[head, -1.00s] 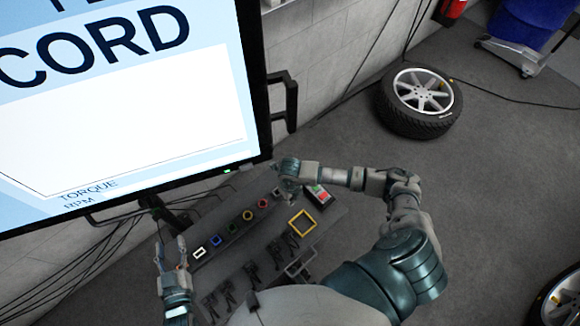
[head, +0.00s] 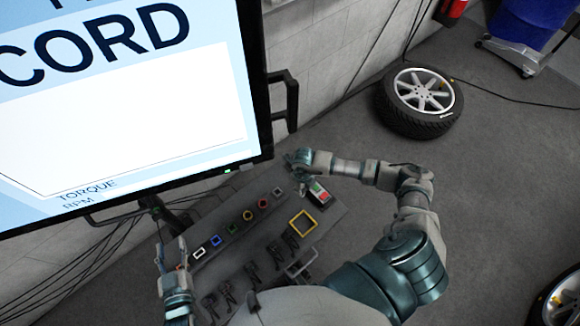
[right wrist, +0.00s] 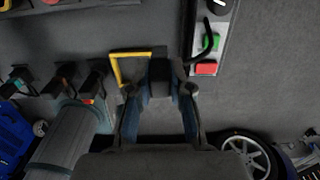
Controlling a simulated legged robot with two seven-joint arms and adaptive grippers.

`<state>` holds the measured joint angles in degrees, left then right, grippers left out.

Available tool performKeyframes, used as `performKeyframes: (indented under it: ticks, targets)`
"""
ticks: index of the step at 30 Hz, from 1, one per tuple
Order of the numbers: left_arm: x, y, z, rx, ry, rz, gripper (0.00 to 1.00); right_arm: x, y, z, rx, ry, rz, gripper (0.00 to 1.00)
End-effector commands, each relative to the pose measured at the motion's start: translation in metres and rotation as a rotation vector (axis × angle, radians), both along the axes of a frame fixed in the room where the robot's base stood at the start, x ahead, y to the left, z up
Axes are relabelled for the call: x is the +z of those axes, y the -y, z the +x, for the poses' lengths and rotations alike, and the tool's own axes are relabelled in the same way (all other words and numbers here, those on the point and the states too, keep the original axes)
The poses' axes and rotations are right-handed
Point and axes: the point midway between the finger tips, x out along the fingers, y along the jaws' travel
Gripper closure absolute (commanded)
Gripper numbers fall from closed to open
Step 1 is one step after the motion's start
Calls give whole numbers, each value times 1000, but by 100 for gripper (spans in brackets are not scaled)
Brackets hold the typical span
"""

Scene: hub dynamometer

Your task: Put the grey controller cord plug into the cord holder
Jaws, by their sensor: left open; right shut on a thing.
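My right gripper (head: 302,163) is above the far right end of the grey bench, next to the screen's lower corner. In the right wrist view its fingers (right wrist: 160,92) are shut on a dark grey plug (right wrist: 160,72). The grey controller (head: 319,192) with red and green buttons lies just below it; in the right wrist view it (right wrist: 207,68) is right of the plug, a black cord beside it. A yellow square frame (head: 302,222), possibly the cord holder, is on the bench; it also shows left of the plug (right wrist: 117,70). My left gripper (head: 171,252) is open and empty at the bench's left end.
A row of coloured sockets (head: 231,228) runs along the bench, with several black plugs (head: 252,270) in front. The big screen (head: 130,100) overhangs the back edge. A tyre (head: 420,100) lies on the floor beyond the bench.

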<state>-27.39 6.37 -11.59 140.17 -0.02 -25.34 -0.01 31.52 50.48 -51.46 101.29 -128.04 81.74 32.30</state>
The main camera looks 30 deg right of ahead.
Motion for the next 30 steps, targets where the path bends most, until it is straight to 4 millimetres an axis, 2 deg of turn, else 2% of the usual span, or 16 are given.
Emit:
performKeyframes:
  ticks: [30]
  targets:
    - [-15, 0, -1, 0, -10, 0, 51, -1, 67, 10, -1, 0, -1, 100]
